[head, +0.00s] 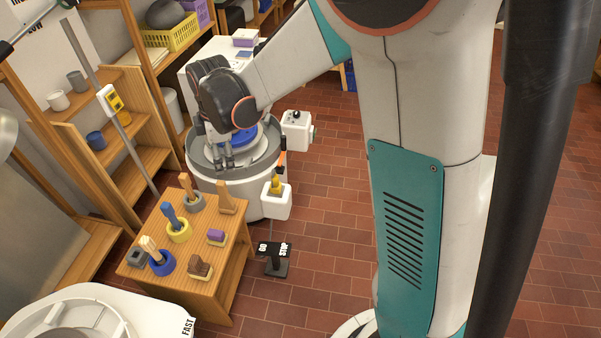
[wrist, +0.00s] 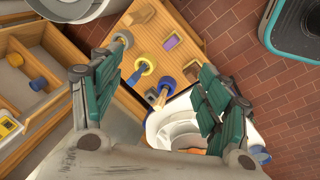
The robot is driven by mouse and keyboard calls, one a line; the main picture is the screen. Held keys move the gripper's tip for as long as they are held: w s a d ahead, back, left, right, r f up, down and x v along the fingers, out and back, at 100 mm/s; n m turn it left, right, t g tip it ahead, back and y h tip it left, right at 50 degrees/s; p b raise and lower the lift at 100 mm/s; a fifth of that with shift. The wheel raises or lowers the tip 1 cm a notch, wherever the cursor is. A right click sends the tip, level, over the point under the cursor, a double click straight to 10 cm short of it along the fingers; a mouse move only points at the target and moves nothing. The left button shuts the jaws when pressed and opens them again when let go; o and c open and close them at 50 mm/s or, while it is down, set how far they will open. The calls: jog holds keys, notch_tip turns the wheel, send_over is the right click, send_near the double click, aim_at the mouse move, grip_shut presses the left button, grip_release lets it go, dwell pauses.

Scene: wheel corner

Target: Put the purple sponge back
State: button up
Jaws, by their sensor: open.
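The purple sponge (head: 216,236) lies on the wooden table, toward its right side, with a yellowish layer showing. It also shows in the wrist view (wrist: 173,41), beyond my fingers. My gripper (head: 225,153) hangs over the far potter's wheel, behind the table and apart from the sponge. In the wrist view my gripper (wrist: 160,105) has its two green-padded fingers spread wide, with nothing held between them.
The wooden table (head: 232,262) also bears brushes in grey, yellow and blue (head: 161,264) holders and a brown block (head: 200,268). A white wheel (head: 150,305) stands in front. Wooden shelves (head: 150,125) stand left. A GO/STOP pedal (head: 274,252) is on the floor right of the table.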

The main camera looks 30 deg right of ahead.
jog(key=s+d+r+m+t, duration=0.2)
jog(key=s+d+r+m, duration=0.4)
jog(key=s+r+m, duration=0.5)
jog(key=s+d+m+t, duration=0.1)
jog(key=s+d+m, duration=0.1)
jog(key=s, duration=0.5)
jog(key=s+d+m+t, duration=0.1)
jog(key=s+d+m, duration=0.1)
jog(key=s, duration=0.5)
jog(key=shift+s+f+m, duration=0.15)
jog(key=shift+s+m, duration=0.05)
jog(key=shift+m, duration=0.7)
